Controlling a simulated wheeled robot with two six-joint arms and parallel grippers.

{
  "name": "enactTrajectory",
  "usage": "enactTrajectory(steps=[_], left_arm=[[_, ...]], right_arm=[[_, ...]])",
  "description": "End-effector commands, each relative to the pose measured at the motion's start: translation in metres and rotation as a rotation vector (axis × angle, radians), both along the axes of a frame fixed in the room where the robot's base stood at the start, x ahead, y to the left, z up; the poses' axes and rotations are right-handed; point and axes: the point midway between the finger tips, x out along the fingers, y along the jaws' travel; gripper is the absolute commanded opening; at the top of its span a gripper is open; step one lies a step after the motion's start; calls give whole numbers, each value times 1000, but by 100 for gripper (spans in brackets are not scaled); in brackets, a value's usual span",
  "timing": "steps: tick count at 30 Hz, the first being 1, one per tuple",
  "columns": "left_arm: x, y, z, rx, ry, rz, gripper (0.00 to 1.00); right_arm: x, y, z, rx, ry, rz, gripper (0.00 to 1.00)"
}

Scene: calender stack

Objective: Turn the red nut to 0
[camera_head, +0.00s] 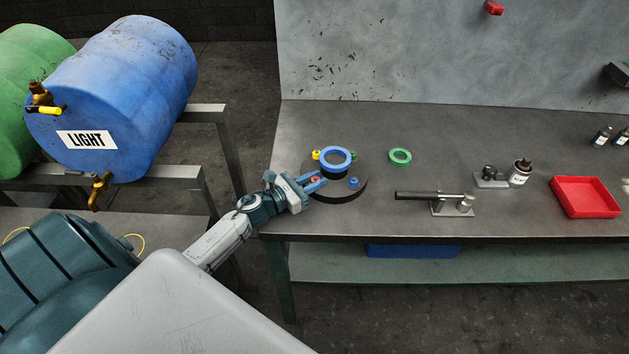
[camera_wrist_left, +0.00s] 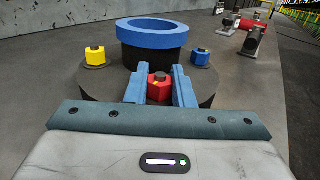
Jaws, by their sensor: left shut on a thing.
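The red nut (camera_wrist_left: 159,88) sits on the near side of a dark round base (camera_head: 350,191), with a dark stud top and a small yellow mark showing. In the head view the red nut (camera_head: 315,179) is a small spot at my left gripper (camera_head: 313,183). My left gripper's blue fingers (camera_wrist_left: 160,88) stand on both sides of the nut and are shut on it. A blue ring (camera_wrist_left: 152,30) sits on the dark hub at the base's middle. A yellow nut (camera_wrist_left: 95,57) is on the left and a blue nut (camera_wrist_left: 200,57) on the right. My right gripper is not in view.
A green ring (camera_head: 400,157) lies right of the base on the grey table (camera_head: 430,127).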

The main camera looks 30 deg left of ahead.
Motion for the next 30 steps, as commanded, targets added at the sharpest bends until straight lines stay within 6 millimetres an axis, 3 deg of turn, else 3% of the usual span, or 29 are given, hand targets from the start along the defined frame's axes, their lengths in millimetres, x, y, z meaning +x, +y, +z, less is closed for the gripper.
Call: enactTrajectory(steps=[4, 14, 15, 18, 30], left_arm=[[1, 1, -2, 3, -3, -77, 0], [0, 0, 1, -1, 0, -98, 0], [0, 0, 1, -1, 0, -98, 28], [0, 0, 0, 0, 0, -98, 44], [-8, 5, -3, 4, 1, -98, 44]], right_arm=[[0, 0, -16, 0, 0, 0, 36], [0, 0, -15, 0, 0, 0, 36], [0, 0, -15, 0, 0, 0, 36], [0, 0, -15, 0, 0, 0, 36], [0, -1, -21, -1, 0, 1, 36]])
